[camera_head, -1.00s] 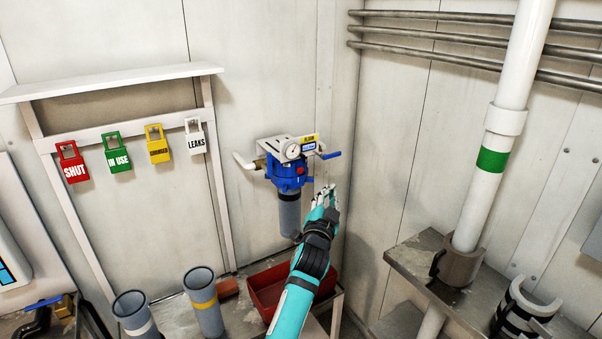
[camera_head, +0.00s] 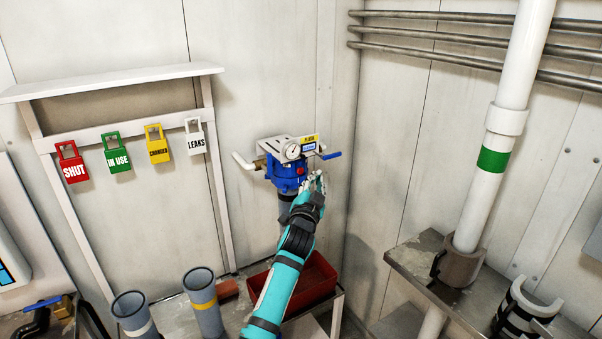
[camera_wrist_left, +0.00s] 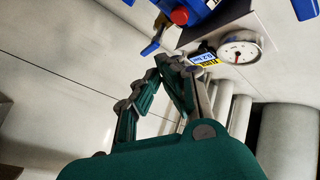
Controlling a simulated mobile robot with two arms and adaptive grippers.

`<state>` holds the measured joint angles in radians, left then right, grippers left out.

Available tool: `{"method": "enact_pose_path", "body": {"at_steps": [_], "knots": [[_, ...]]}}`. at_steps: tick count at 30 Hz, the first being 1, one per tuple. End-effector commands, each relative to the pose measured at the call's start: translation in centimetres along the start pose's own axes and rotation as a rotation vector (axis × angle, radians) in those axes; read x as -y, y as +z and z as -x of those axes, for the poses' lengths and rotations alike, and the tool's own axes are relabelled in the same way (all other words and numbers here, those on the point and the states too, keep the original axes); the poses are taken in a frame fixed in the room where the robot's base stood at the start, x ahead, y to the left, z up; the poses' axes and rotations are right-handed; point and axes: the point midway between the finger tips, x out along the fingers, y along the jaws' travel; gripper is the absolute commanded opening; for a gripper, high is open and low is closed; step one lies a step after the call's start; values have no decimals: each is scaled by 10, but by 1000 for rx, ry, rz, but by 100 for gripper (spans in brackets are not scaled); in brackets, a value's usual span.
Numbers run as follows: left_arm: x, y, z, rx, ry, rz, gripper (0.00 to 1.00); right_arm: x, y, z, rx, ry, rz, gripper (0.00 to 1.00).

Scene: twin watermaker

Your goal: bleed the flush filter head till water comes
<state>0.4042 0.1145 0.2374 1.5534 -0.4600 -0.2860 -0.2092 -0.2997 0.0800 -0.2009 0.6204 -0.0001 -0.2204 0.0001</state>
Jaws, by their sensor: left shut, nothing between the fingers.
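The flush filter head (camera_head: 283,178) is a blue block on the back wall. A red button (camera_head: 300,171) is on its front, and a round white gauge (camera_head: 292,150) and yellow label (camera_head: 310,139) are above. A blue lever (camera_head: 331,155) sticks out to the right. The grey filter bowl (camera_head: 283,205) below is mostly hidden by my arm. My left gripper (camera_head: 318,177) is shut and empty, just right of the head and below the lever. In the left wrist view its fingers (camera_wrist_left: 166,66) are near the lever (camera_wrist_left: 151,46) and the red button (camera_wrist_left: 180,16); I cannot tell if they touch.
A red tray (camera_head: 318,278) stands on the bench below the filter. Two grey cylinders (camera_head: 203,305) stand to its left. Colored tags (camera_head: 118,153) hang on a rack at left. A white pipe (camera_head: 485,190) and metal shelf are at right.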

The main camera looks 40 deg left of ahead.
Motion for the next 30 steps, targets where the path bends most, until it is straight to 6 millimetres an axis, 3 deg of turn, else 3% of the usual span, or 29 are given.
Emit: {"method": "enact_pose_path", "body": {"at_steps": [10, 30], "knots": [[17, 16, -23, -1, -1, -1, 0, 1, 0, -3, 0, -1, -1, 33], [18, 18, -25, 0, 0, 1, 0, 0, 0, -3, 0, 0, -2, 33]]}}
